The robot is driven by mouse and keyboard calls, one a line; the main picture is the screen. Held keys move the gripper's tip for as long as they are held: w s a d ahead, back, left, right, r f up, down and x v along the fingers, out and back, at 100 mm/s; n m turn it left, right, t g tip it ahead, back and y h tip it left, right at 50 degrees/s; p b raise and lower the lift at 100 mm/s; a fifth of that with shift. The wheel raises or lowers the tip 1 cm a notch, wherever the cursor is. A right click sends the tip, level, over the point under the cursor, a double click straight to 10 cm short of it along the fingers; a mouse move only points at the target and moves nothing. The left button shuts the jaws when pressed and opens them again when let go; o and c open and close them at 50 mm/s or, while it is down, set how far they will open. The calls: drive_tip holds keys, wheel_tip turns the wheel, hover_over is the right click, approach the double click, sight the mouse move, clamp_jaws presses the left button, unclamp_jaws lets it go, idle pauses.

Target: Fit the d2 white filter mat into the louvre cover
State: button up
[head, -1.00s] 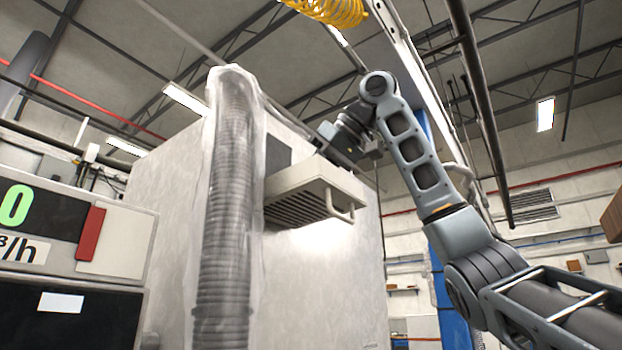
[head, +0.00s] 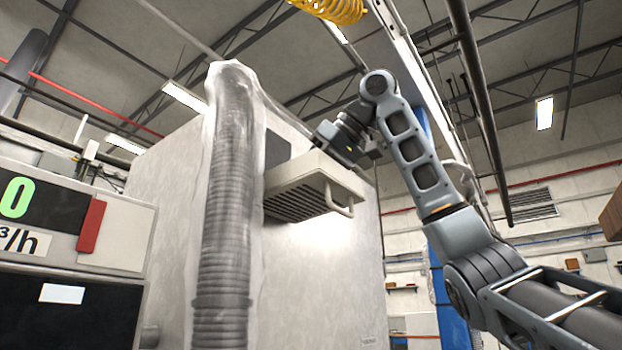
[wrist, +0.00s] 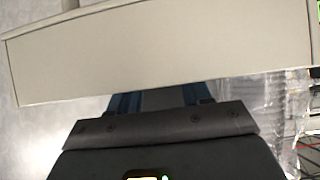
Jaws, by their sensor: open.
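The louvre cover (head: 312,183) is a beige box with dark slats on its underside and a loop handle (head: 343,207) at its front right. It juts out from the pale cabinet wall. My gripper (wrist: 160,98) is open at the cover's upper rear side in the head view. In the wrist view the cover's plain beige face (wrist: 160,50) fills the upper part and hides the tips of my two blue fingers. I cannot make out the d2 white filter mat in either view.
A clear-wrapped ribbed duct (head: 228,200) runs upright just left of the cover. The large pale cabinet (head: 320,290) stands behind it. A display panel (head: 45,210) is at far left. A yellow coiled hose (head: 330,8) hangs above. Open air lies below the cover.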

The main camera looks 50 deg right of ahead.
drive_tip(key=shift+s, duration=0.1)
drive_tip(key=v, duration=0.7)
drive_tip(key=shift+s+r+b, duration=0.25)
drive_tip(key=shift+b, duration=0.1)
